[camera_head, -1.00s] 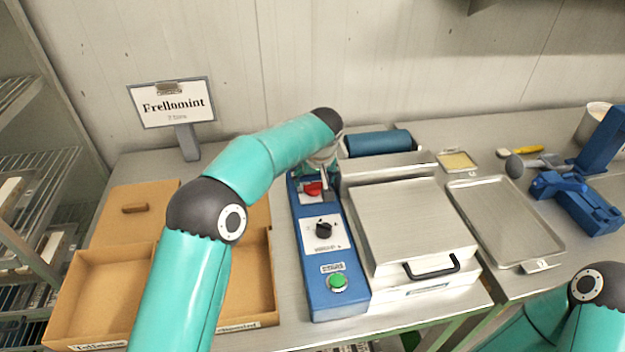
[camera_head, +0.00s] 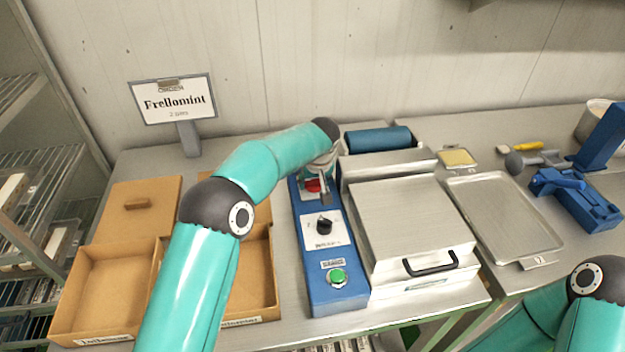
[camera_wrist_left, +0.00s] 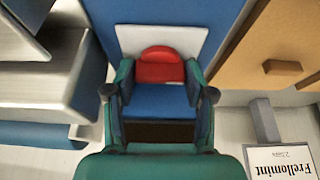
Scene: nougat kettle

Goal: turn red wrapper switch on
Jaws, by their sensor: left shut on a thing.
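The red wrapper switch (camera_head: 312,186) is at the far end of the blue control panel (camera_head: 333,291), on a white plate. In the head view it is partly covered by my left gripper (camera_head: 322,194). In the left wrist view the red switch (camera_wrist_left: 160,65) lies between the two fingertips of my left gripper (camera_wrist_left: 160,76), which is shut on it. Whether the switch is tilted to on or off cannot be told. My right gripper is out of view; only part of its arm shows at the bottom right.
The panel also has a black knob (camera_head: 324,225) and a green button (camera_head: 337,277). A metal press with a handle (camera_head: 431,265) stands to its right, with a blue roller (camera_head: 378,139) behind. Cardboard boxes (camera_head: 92,283) lie left. A metal tray (camera_head: 502,220) is further right.

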